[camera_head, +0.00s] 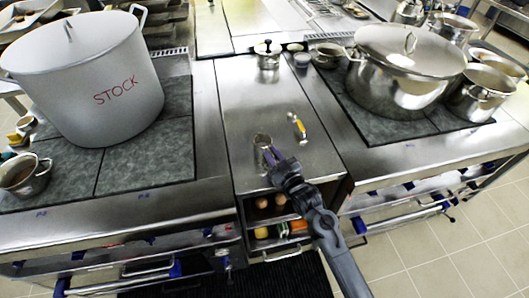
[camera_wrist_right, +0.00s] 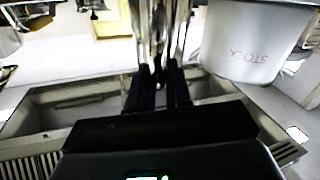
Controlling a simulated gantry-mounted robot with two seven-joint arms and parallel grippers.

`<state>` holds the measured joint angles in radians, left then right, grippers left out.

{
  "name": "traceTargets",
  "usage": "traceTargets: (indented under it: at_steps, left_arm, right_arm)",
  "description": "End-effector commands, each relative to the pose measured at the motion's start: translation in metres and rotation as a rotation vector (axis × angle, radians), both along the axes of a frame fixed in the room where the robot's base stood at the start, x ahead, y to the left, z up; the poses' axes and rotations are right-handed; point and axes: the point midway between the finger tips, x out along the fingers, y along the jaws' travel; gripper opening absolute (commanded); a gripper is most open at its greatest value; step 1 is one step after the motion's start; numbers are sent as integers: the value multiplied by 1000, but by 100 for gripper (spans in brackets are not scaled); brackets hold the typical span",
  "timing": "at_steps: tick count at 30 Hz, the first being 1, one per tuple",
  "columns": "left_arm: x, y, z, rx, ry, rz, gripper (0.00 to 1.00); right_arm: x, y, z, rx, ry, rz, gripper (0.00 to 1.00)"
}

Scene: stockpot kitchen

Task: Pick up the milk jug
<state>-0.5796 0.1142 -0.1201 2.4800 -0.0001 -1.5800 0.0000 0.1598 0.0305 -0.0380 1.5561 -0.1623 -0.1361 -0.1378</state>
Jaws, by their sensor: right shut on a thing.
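The milk jug (camera_head: 262,140) is a small shiny metal vessel at the middle section of the steel counter in the head view. My right gripper (camera_head: 271,156) reaches it from the front right and is shut on it. In the right wrist view, the two dark fingers (camera_wrist_right: 159,82) close on shiny metal (camera_wrist_right: 163,28), which runs up out of the picture. The fingers hide part of the jug. I cannot tell whether its base touches the counter. My left gripper is not in view.
A yellow-handled utensil (camera_head: 298,126) lies right of the jug. A small lidded pot (camera_head: 267,54) stands behind. A big STOCK pot (camera_head: 88,80) is on the left stove, a lidded steel pot (camera_head: 400,75) on the right one. The counter (camera_head: 240,90) between is mostly clear.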

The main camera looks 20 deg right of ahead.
Motion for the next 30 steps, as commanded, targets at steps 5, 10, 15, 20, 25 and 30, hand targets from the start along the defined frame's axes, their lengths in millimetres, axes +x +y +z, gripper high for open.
traceTargets:
  at_steps: [5,10,15,20,25,30]
  left_arm:
    - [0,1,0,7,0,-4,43]
    - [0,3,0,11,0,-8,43]
    - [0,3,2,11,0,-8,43]
    - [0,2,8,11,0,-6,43]
    - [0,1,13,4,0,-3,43]
    - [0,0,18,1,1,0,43]
  right_arm:
    - [0,0,1,1,-3,1,0]
    - [0,0,3,1,-3,1,0]
    - [0,0,12,0,-4,1,0]
    - [0,0,33,0,-6,1,0]
    - [-1,-23,56,-5,-5,-3,0]
    - [-4,-57,77,-4,-4,-2,0]
